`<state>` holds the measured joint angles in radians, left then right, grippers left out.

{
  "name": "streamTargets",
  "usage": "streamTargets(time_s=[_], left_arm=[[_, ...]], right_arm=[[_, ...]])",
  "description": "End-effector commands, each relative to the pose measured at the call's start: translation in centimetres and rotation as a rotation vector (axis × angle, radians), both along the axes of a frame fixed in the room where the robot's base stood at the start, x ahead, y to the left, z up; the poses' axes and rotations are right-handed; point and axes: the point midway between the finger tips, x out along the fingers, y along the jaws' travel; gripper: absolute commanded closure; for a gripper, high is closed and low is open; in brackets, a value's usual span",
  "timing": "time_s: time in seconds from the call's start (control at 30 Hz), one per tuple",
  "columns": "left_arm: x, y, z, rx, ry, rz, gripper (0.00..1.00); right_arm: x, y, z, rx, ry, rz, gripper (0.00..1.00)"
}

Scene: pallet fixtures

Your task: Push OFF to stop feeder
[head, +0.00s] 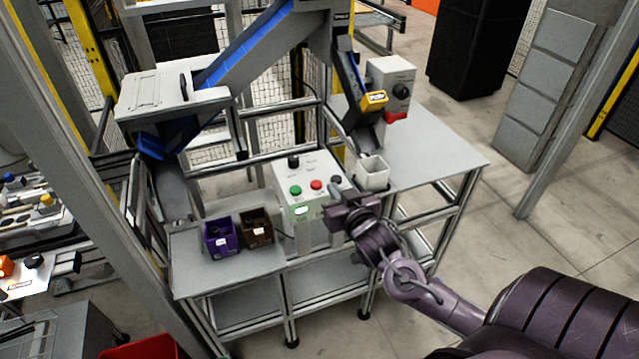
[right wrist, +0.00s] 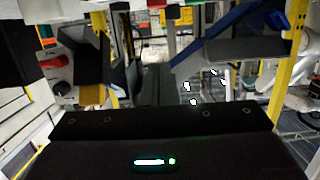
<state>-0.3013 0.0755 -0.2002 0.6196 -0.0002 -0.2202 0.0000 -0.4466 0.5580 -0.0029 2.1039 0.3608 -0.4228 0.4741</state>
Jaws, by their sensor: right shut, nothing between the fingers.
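A light grey control box (head: 307,180) stands on the table's middle. Its sloped top bears a green button (head: 295,190), a red button (head: 316,185) and a black knob (head: 293,161); the labels are too small to read. My right gripper (head: 336,204) is shut and empty, at the box's right front, just right of and below the red button in the picture. Whether it touches the box I cannot tell. The feeder with its blue inclined belt (head: 238,52) rises behind; a blue chute also shows in the right wrist view (right wrist: 228,45). My left gripper is not in view.
A purple bin (head: 219,238) and a brown bin (head: 257,228) stand on the table left of the box. A white cup-like container (head: 373,174) stands behind my gripper. A second grey box with a black knob (head: 391,88) stands farther back. The right tabletop (head: 435,155) is largely clear.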

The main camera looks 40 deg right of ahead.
Motion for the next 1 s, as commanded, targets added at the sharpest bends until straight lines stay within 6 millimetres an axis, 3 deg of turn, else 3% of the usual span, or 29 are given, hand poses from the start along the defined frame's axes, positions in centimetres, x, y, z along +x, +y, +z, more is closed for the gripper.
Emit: streamTargets(time_s=[0.53, 0.73, 1.0], left_arm=[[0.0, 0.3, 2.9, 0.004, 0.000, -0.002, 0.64], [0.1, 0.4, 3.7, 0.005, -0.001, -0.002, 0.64], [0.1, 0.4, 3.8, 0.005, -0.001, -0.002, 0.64]], right_arm=[[9.3, -2.2, -1.6, -0.001, -0.001, -0.001, 1.00], [9.1, -2.1, -4.7, 0.000, 0.003, 0.000, 1.00], [9.1, -2.1, -5.7, -0.001, -0.001, 0.001, 1.00]])
